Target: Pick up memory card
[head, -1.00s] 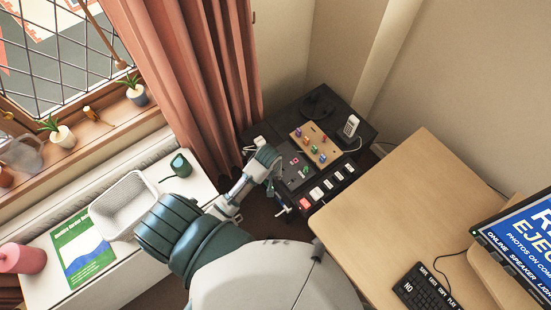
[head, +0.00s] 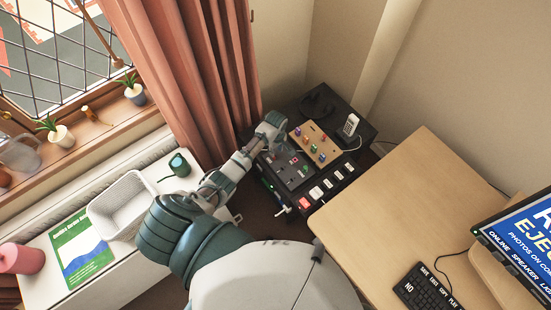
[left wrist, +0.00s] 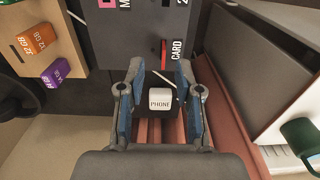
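In the left wrist view a thin red piece (left wrist: 163,51) sits at the slot marked CARD on the dark grey panel (left wrist: 125,40); I cannot tell whether it is the memory card. An orange block (left wrist: 37,38) and a purple block (left wrist: 56,72), both with GB labels, are at the wooden board (left wrist: 52,17) to the left. My left gripper (left wrist: 160,70) is open, its fingers apart below the CARD slot, with a white PHONE key (left wrist: 160,100) visible between them. In the head view my left gripper (head: 270,131) is over the panel's back-left side. My right gripper is not visible.
The wooden board (head: 315,138) with several coloured blocks lies beside the gripper. The curtain (head: 205,80) hangs close at left. A desk (head: 400,190) at right has a clear top near the panel.

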